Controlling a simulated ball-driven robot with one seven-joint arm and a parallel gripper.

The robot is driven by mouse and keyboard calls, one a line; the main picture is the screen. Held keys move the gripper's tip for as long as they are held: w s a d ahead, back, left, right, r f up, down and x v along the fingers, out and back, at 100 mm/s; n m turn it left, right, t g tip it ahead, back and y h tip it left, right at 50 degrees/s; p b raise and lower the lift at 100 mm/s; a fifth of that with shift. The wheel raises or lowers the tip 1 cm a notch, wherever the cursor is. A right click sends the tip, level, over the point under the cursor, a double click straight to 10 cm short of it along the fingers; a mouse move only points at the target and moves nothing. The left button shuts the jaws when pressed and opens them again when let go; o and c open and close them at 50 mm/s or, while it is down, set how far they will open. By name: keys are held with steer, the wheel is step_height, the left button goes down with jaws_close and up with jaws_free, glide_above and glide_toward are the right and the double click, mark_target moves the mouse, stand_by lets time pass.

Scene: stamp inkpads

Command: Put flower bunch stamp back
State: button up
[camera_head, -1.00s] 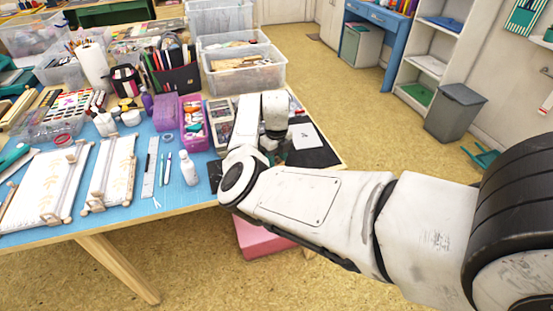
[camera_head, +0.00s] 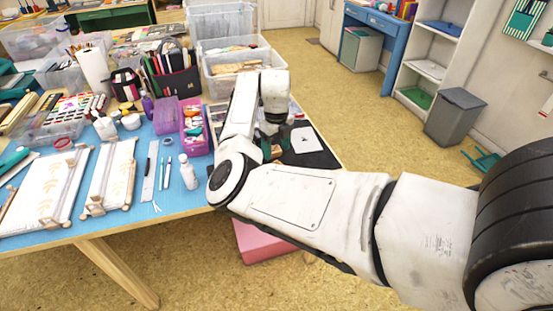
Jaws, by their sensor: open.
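My gripper (camera_head: 270,143) is open at the right end of the table, low over the left part of a black mat (camera_head: 322,158). My own arm hides part of it. A small brownish block (camera_head: 277,152) shows just below the fingers; it may be a stamp, but its face and pattern cannot be made out, nor whether the fingers touch it. A white sheet (camera_head: 304,140) with a small dark print lies on the mat, right of the gripper. I cannot tell which thing is the flower bunch stamp.
A purple tray of small coloured items (camera_head: 194,128) and a white bottle (camera_head: 189,172) stand left of my arm. Clear plastic bins (camera_head: 243,80) stand behind the gripper. Rolled-fabric frames (camera_head: 108,176) lie on the blue mat at left.

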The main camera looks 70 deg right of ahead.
step_height(320, 180, up, 5)
steer(key=s+a+f+n+h, duration=0.25)
steer(key=a+f+n, duration=0.25)
steer(key=n, duration=0.5)
steer(key=s+a+f+n+h, duration=0.2)
steer(key=s+a+f+n, duration=0.2)
steer(key=n, duration=0.6)
steer(key=s+a+f+n+y, duration=0.2)
steer(key=s+a+n, duration=0.3)
steer(key=a+n, duration=0.5)
steer(key=s+a+f+n+t+y, duration=0.1)
steer(key=s+a+f+n, duration=0.4)
steer(key=a+n, duration=0.6)
steer(key=s+a+y, duration=0.1)
steer(key=a, duration=0.4)
steer(key=shift+a, duration=0.25)
